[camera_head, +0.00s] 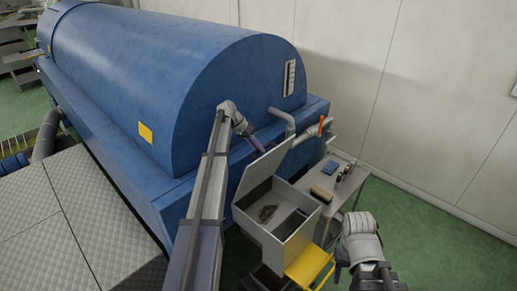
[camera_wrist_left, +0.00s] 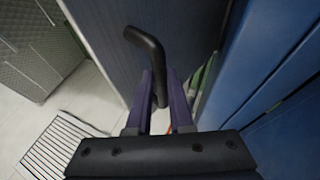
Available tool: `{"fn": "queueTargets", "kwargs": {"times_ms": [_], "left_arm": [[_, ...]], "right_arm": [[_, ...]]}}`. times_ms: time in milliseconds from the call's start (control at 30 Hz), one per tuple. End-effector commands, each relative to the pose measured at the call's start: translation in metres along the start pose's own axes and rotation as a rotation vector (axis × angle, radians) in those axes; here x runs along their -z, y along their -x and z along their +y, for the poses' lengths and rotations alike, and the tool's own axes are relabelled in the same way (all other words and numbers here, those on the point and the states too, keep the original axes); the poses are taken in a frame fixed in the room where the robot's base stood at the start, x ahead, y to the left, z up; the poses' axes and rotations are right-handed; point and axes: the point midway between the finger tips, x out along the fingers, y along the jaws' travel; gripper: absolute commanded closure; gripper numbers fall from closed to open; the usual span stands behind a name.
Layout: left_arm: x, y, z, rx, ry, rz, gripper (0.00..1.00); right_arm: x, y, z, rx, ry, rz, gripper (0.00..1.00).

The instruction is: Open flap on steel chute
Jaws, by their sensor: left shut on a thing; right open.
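The steel chute (camera_head: 285,238) is a grey box with its top open, standing beside the big blue machine. Its flap (camera_head: 262,175) stands raised and tilted on the machine side. My left gripper (camera_head: 258,146) is at the flap's upper edge. In the left wrist view its two fingers (camera_wrist_left: 164,95) are shut on a black bent handle (camera_wrist_left: 148,48), which projects from a dark grey panel (camera_wrist_left: 105,35). My right gripper (camera_head: 374,275) is low at the right, open and apart from the chute; its fingertips are hard to make out.
A small brown heap (camera_head: 267,213) lies inside the chute. A side table (camera_head: 350,180) behind it holds a blue item, a brown block and small bottles. A yellow step stool (camera_head: 309,264) stands in front. The blue machine (camera_head: 190,85) fills the left. Green floor (camera_head: 440,240) is clear at right.

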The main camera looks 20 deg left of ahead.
Motion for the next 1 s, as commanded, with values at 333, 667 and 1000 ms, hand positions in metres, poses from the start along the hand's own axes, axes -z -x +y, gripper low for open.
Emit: {"fn": "queueTargets", "kwargs": {"times_ms": [333, 667, 1000], "left_arm": [[-0.001, -0.001, 0.000, 0.002, -0.001, -0.004, 0.63], [0.000, -0.001, 0.001, -0.001, -0.001, -0.003, 0.50], [0.001, 0.013, 0.003, -0.001, 0.000, -0.002, 0.50]], "right_arm": [[0.000, 0.000, 0.000, 0.000, 0.000, 0.000, 0.50], [0.000, 0.000, 0.000, 0.000, 0.000, 0.000, 0.50], [-0.001, 0.012, 0.001, 0.000, 0.001, 0.000, 0.50]]}}
